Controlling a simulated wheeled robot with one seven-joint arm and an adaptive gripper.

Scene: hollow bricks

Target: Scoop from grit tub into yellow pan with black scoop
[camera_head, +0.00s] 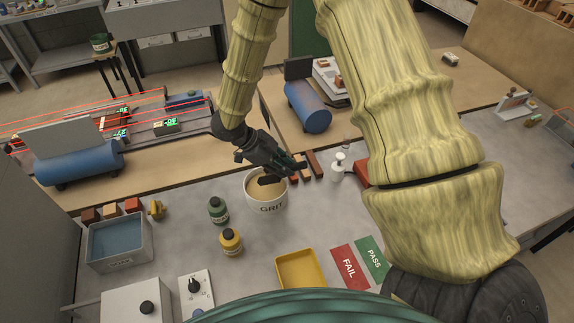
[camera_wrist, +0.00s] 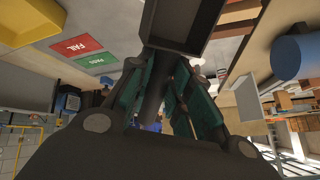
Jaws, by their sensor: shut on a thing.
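The cream grit tub (camera_head: 267,208), marked GRIT, stands on the grey bench with tan grit inside. My gripper (camera_head: 288,165) is just above and behind its rim. It is shut on the black scoop (camera_head: 269,180), whose dark head shows over the tub's mouth. I cannot tell whether it touches the grit. In the wrist view the teal finger pads close around the handle (camera_wrist: 153,88), and the boxy scoop head (camera_wrist: 148,25) shows a dark inside with no grit visible. The yellow pan (camera_head: 301,270) lies at the bench's front, looking empty; part shows in the wrist view (camera_wrist: 28,20).
Green (camera_head: 218,210) and yellow (camera_head: 230,242) bottles stand left and front-left of the tub. Red FAIL (camera_head: 349,266) and green PASS (camera_head: 372,255) cards lie right of the pan. Brick bars (camera_head: 314,164) and a white pump bottle (camera_head: 338,166) are right of my gripper.

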